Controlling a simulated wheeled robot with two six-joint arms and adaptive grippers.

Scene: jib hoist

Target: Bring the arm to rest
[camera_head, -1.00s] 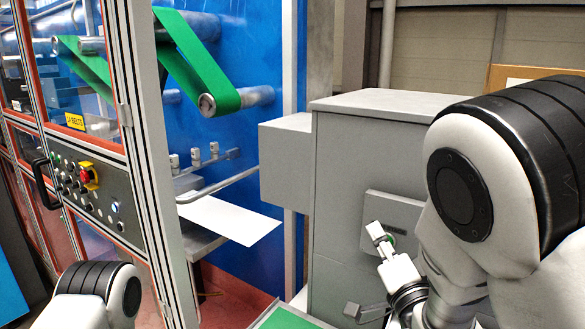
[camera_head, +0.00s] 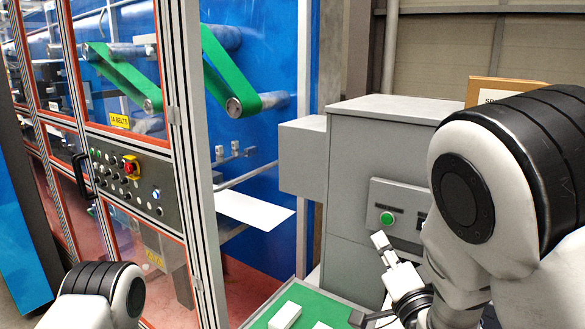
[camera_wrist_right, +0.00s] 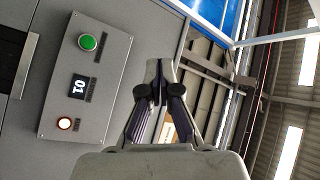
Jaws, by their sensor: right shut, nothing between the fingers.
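My right gripper (camera_head: 383,243) is shut and empty in the head view, in front of the grey cabinet (camera_head: 345,150) and just below and left of the green button (camera_head: 387,218) on its panel. In the right wrist view the shut fingers (camera_wrist_right: 160,85) point to the upper middle, beside the cabinet edge. The fingers appear apart from the panel. Of my left arm only a link shows at the lower left; its gripper is out of view.
A framed machine with a control panel (camera_head: 130,182) and red stop button stands at the left. Green belts (camera_head: 228,75) hang on rollers. A white sheet (camera_head: 252,209) juts out towards the cabinet. A green-topped surface (camera_head: 327,303) with white blocks (camera_head: 285,315) lies below. A cardboard box stands behind.

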